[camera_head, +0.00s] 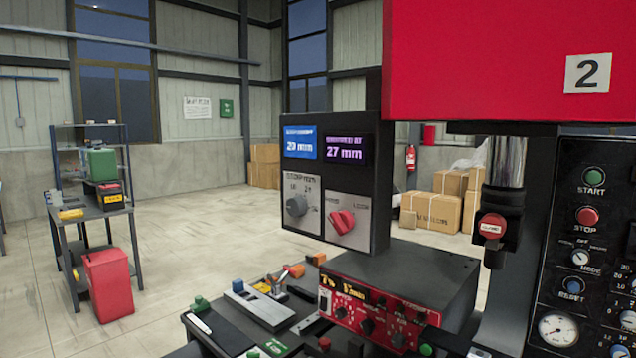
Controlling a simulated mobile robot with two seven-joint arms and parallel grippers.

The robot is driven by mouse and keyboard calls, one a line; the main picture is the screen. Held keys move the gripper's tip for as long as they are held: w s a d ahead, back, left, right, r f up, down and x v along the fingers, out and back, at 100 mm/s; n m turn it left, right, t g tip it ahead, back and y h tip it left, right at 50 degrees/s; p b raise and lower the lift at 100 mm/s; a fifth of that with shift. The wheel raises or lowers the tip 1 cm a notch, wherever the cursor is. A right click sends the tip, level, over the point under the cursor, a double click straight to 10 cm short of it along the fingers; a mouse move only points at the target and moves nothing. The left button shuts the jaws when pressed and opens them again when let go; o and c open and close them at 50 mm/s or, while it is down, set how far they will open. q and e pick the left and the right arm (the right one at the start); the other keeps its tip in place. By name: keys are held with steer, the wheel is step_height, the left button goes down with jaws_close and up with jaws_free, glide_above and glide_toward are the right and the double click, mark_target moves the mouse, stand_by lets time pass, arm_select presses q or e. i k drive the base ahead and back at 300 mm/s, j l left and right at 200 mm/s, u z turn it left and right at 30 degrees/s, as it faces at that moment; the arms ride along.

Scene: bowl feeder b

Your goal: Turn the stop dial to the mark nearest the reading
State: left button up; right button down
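The stop dial (297,206) is a grey knob on a light plate headed "STOP mm", on the front of a dark hanging control box (376,190). Marks that look like 18 and 24 show above it; its other marks and its pointer are too small to read. Above the dial a blue display (301,143) seems to read 20 mm. Beside it a purple display (345,149) reads 27 mm; the small headings are blurred. A red knob (342,221) sits right of the dial, its label looking like "LOCK". Neither of my grippers is in view.
A red-fronted box (362,312) with knobs stands below the control box. Small tools and blocks lie on the dark bench (213,340). A metal column (503,165) and a black panel (592,200) with buttons stand at right. The floor at left is mostly open.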

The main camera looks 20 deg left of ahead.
mark_target(297, 205)
steer(key=u, duration=1.6)
steer(key=k+l+u, duration=0.4)
steer(key=i, duration=0.1)
